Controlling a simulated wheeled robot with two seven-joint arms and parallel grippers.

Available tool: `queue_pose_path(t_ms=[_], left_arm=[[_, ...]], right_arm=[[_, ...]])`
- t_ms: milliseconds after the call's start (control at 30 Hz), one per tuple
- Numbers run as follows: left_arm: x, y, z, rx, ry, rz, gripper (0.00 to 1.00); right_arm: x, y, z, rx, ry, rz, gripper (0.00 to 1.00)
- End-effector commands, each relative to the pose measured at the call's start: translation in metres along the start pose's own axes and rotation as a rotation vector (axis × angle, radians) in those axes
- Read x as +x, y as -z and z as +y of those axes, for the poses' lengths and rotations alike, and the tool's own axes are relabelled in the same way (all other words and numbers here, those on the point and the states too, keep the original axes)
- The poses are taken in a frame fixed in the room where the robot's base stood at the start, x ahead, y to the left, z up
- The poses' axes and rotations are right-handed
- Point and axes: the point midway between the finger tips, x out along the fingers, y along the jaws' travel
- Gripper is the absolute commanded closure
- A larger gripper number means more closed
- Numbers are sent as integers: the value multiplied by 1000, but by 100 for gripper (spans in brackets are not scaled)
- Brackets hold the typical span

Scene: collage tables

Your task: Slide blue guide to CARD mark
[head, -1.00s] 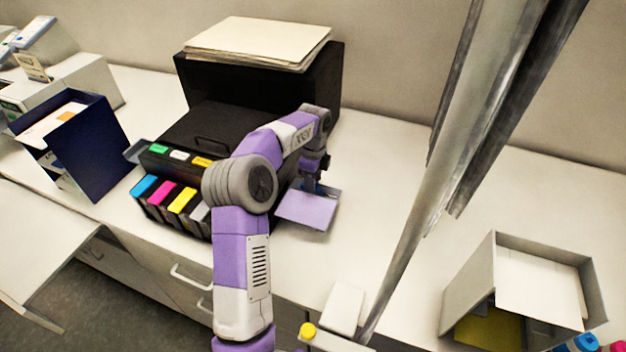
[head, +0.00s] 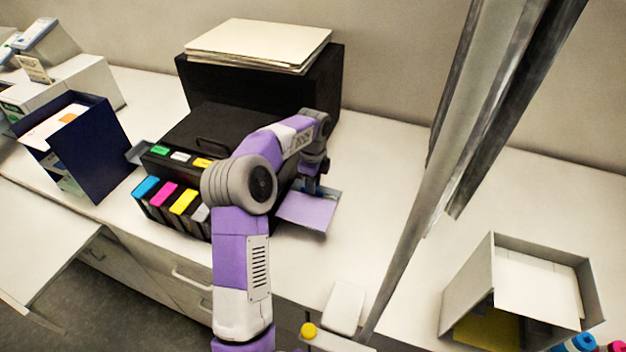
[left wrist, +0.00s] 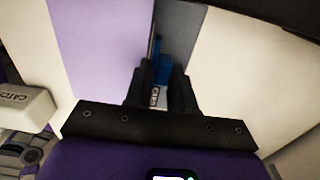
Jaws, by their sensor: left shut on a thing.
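The blue guide (left wrist: 162,68) stands between the two black fingers of my left gripper (left wrist: 161,90) in the left wrist view. The gripper is shut on it. A white label (left wrist: 156,97) with dark letters lies close by, partly hidden by the fingers; I cannot read it fully. In the head view my left gripper (head: 314,184) is at the back of the tray holding a lavender sheet (head: 305,211), at the right side of the black printer (head: 215,127). The arm hides part of the printer, and the guide is hardly visible there. My right gripper is not in view.
Coloured ink tanks (head: 184,200) line the printer's front. A grey open box (head: 470,285) is at right. The counter right of the tray is clear.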

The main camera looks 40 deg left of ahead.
Motion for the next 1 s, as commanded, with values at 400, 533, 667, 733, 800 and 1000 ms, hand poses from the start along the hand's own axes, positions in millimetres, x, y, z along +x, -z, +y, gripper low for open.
queue_pose_path(t_ms=[400,533,667,733,800,1000], left_arm=[[-1,0,0,0,2,-1,57],[0,0,0,0,2,-1,57],[-5,0,-1,0,3,-1,57],[-13,0,-1,0,4,-1,57],[-25,0,-1,0,5,-1,57],[-59,0,-1,0,6,-1,57]], right_arm=[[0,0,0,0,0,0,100],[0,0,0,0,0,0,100],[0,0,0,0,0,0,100],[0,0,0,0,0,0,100],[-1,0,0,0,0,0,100],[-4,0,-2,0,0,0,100]])
